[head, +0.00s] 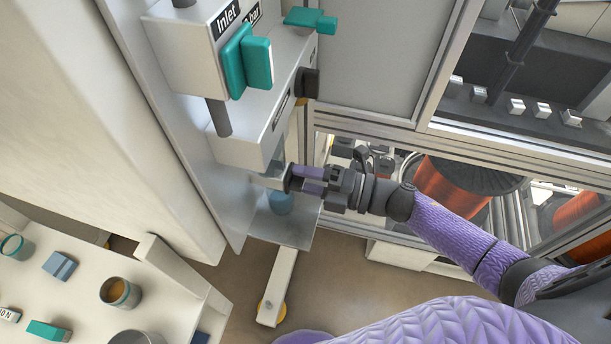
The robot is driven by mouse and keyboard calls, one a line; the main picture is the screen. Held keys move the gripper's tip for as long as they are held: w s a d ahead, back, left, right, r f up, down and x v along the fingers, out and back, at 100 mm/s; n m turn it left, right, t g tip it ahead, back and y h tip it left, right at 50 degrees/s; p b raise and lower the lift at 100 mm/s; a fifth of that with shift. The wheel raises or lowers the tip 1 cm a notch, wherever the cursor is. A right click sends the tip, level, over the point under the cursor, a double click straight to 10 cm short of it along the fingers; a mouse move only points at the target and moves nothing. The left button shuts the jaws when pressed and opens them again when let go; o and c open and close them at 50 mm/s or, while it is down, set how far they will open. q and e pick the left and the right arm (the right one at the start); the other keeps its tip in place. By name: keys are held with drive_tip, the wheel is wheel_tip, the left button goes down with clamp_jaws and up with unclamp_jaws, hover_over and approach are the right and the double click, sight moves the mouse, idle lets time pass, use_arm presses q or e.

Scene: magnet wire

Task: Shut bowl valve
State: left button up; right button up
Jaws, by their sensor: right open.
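My right gripper (304,180) reaches in from the right, below the white boxes on the panel. Its two purple fingers are apart, pointing left, with a dark round part (290,178) at their tips. I cannot tell whether they touch it. A bluish rounded bowl (281,202) shows just below the fingers, partly hidden. No label marks the bowl valve, so I cannot tell which part it is. Above, a box marked "Inlet" carries a large teal handle (246,62). A second teal handle (311,20) sticks out at its upper right. My left gripper is not in view.
A black knob (307,83) sits on the lower white box, above my right gripper. At lower left a white table (85,262) holds a cup (121,292) and small blocks. Framed windows with copper-coloured spools (447,187) stand to the right.

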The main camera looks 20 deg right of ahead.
drive_tip(key=v, duration=1)
drive_tip(key=s+d+f+m+t+h, duration=0.1)
drive_tip(key=s+d+f+m+h, duration=0.15)
drive_tip(key=f+m+h, duration=0.55)
drive_tip(key=s+d+f+m+h, duration=0.25)
drive_tip(key=f+m+h, duration=0.25)
drive_tip(key=f+m, duration=0.6)
drive_tip(key=s+a+f+m+g, duration=0.2)
drive_tip(key=s+f+g, duration=0.1)
drive_tip(key=s, duration=0.4)
drive_tip(key=s+a+f+m+g+h, duration=0.1)
drive_tip(key=s+a+f+m+g, duration=0.1)
drive_tip(key=s+f, duration=0.4)
drive_tip(key=s+a+f+m+g+h, duration=0.1)
drive_tip(key=s+f+g, duration=0.4)
drive_tip(key=s, duration=0.5)
drive_tip(key=shift+a+m, duration=0.8)
drive_tip(key=shift+m, duration=0.4)
drive_tip(key=shift+f, duration=0.1)
